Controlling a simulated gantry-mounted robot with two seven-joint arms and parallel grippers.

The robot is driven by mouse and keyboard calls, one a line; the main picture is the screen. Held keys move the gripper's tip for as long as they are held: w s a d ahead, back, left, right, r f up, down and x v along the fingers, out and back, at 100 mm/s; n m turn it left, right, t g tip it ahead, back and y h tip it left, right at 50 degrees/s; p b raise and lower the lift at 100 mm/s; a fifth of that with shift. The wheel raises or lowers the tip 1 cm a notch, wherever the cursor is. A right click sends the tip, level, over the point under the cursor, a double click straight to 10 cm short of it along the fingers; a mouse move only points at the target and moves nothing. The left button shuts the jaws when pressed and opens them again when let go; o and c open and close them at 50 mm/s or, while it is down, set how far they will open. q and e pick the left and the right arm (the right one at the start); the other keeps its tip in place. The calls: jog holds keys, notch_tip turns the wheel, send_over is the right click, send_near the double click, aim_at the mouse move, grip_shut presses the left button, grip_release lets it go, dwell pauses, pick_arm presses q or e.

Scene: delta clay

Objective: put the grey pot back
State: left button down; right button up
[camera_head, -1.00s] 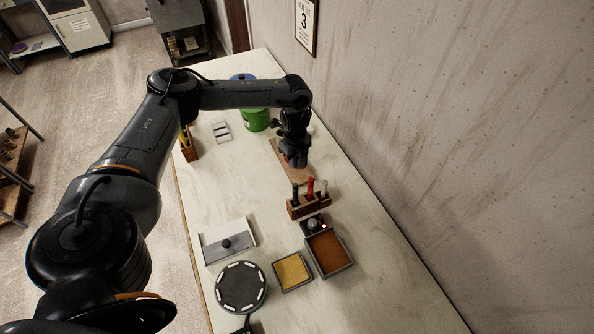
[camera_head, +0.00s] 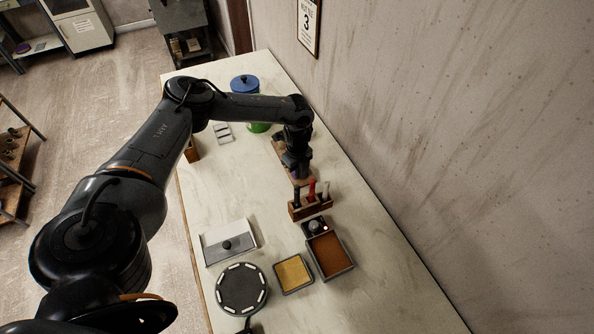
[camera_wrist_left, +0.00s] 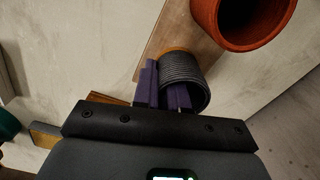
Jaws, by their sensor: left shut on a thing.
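The grey pot (camera_wrist_left: 182,70) is a dark, ribbed cylinder in the left wrist view, its open mouth toward the camera. My left gripper (camera_wrist_left: 166,92) has purple fingers shut on the pot at its left wall. In the head view my left gripper (camera_head: 298,174) is over the near end of a wooden board (camera_head: 281,149), and the arm hides the pot there. The board also shows in the left wrist view (camera_wrist_left: 166,38), behind the pot. A yellow-orange edge shows at the pot's far end; whether the pot touches the board I cannot tell. My right gripper is not in view.
An orange-red pot (camera_wrist_left: 236,22) is close beside the grey pot. A wooden tool rack (camera_head: 310,207) stands just nearer, with black, red and pale handles. Several trays and a round dark turntable (camera_head: 241,289) lie nearer. A blue-lidded container (camera_head: 244,84) stands behind. The wall bounds the right.

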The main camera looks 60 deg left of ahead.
pick_arm(q)
jog(key=c, duration=1.2)
grip_release()
jog(key=shift+o, duration=0.2)
notch_tip(320, 180, up, 12)
jog(key=p, duration=0.1)
jog(key=shift+r, duration=0.15)
